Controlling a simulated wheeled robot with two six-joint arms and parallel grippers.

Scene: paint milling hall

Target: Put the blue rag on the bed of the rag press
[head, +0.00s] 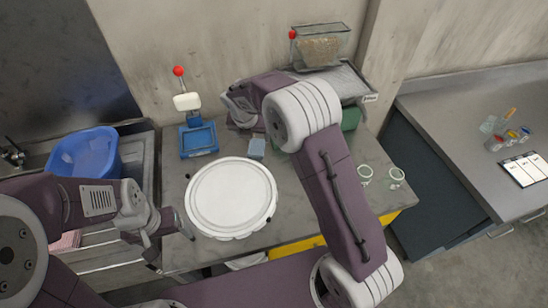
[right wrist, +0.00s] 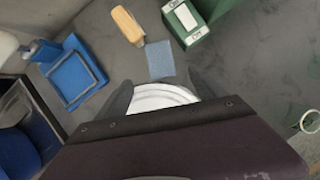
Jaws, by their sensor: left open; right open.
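The blue rag (head: 256,148), a small pale blue square, lies on the worktop just behind the white round lid. It also shows in the right wrist view (right wrist: 160,60), ahead of the fingers. The rag press (head: 198,142) stands to its left, with a blue framed bed, a white pad raised above it and a red knob. The bed (right wrist: 72,92) looks empty in the right wrist view. My right gripper (right wrist: 162,88) is open and empty, apart from the rag. My left gripper (head: 170,242) is open at the left of the white lid.
The large white lid (head: 230,197) fills the middle of the worktop. A wooden-handled tool (right wrist: 127,25) and a green box (right wrist: 195,22) lie near the rag. A blue basin (head: 85,155) stands in the sink at left. Pale rings (head: 396,177) lie at right.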

